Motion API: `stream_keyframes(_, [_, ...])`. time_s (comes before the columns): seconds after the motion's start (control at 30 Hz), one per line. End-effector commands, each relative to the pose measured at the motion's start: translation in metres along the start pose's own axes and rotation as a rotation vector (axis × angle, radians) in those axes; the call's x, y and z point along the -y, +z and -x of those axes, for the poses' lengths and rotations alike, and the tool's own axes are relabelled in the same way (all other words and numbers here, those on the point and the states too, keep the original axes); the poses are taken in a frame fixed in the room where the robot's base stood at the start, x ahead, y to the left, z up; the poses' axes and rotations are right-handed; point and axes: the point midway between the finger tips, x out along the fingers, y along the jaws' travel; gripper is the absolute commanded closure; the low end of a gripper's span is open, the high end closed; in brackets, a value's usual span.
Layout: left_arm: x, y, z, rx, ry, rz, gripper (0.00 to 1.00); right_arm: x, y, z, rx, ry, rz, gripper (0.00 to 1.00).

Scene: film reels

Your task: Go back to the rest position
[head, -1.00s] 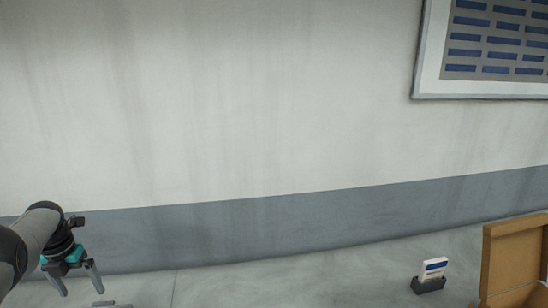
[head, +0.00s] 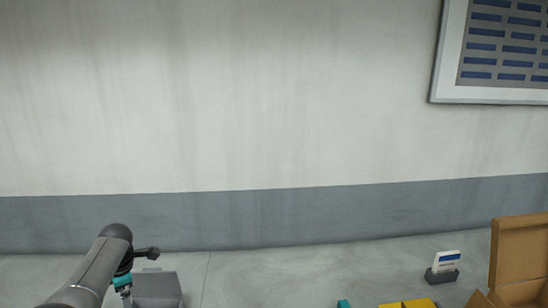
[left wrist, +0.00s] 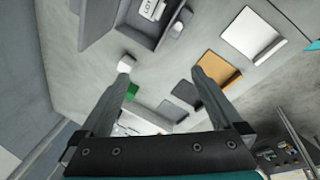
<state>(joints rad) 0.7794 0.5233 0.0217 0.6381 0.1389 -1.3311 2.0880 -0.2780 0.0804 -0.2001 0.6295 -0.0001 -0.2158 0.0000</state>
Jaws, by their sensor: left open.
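My left arm comes in from the lower left in the head view, its gripper (head: 125,296) hanging low beside a grey bin at the bottom edge. Its fingertips are cut off or hidden there. In the left wrist view my left gripper (left wrist: 165,76) is open, its two fingers spread wide with nothing held between them. A small white block (left wrist: 125,63) and a green piece (left wrist: 132,92) show beyond the fingers, near the left one. My right gripper is in neither view.
The grey bin (head: 158,286) is right of my left gripper. A cardboard box (head: 521,250), a card holder (head: 443,268), and yellow (head: 406,304) and teal (head: 344,304) things are at right. A labelled grey tray (left wrist: 118,22) and a white square (left wrist: 249,35) show in the wrist view.

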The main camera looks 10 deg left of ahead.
Motion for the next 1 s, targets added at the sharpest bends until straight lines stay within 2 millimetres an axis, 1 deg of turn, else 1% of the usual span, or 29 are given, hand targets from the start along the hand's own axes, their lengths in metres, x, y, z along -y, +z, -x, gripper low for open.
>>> stream_keyframes(0.03, [0.013, 0.006, -0.007, -0.007, 0.014, -0.117, 0.0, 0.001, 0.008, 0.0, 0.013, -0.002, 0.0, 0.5])
stream_keyframes(0.1, [0.029, 0.014, -0.013, -0.013, 0.032, -0.282, 0.0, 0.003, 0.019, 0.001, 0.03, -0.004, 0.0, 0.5])
stream_keyframes(0.17, [0.044, 0.02, -0.017, -0.016, 0.045, -0.422, 0.0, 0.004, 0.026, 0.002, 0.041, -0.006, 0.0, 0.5])
stream_keyframes(0.2, [0.056, 0.025, -0.02, -0.016, 0.053, -0.515, 0.0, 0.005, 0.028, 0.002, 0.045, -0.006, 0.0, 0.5])
stream_keyframes(0.27, [0.074, 0.03, -0.023, -0.016, 0.064, -0.653, 0.0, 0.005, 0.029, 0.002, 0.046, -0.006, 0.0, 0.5])
stream_keyframes(0.3, [0.087, 0.034, -0.025, -0.015, 0.071, -0.745, 0.0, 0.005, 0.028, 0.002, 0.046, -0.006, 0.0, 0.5])
stream_keyframes(0.37, [0.107, 0.038, -0.026, -0.011, 0.081, -0.881, 0.0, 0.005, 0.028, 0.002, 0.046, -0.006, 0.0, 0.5])
stream_keyframes(0.53, [0.169, 0.046, -0.025, 0.014, 0.11, -1.253, 0.0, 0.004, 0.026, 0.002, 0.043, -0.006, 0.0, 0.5])
stream_keyframes(0.57, [0.181, 0.047, -0.023, 0.02, 0.116, -1.317, 0.0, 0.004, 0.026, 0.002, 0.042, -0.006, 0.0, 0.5])
stream_keyframes(0.6, [0.197, 0.047, -0.021, 0.028, 0.123, -1.401, 0.0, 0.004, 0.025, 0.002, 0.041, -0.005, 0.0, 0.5])
stream_keyframes(0.67, [0.219, 0.047, -0.017, 0.043, 0.138, -1.524, 0.0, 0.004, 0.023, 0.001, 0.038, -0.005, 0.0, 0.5])
stream_keyframes(0.7, [0.235, 0.047, -0.013, 0.054, 0.149, -1.604, 0.0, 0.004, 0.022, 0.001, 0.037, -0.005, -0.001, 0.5])
stream_keyframes(0.77, [0.258, 0.045, -0.006, 0.071, 0.165, -1.721, 0.0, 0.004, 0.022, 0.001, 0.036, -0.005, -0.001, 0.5])
stream_keyframes(0.8, [0.273, 0.043, 0.0, 0.084, 0.179, -1.797, 0.0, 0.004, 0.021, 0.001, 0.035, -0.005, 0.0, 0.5])
stream_keyframes(0.87, [0.294, 0.04, 0.009, 0.103, 0.202, -1.908, 0.0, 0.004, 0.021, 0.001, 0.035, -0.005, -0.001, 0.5])
stream_keyframes(0.9, [0.309, 0.037, 0.017, 0.116, 0.217, -1.979, 0.0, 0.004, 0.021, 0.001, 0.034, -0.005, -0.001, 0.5])
stream_keyframes(1.0, [0.339, 0.029, 0.035, 0.145, 0.26, -2.14, 0.0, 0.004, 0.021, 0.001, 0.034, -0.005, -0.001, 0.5])
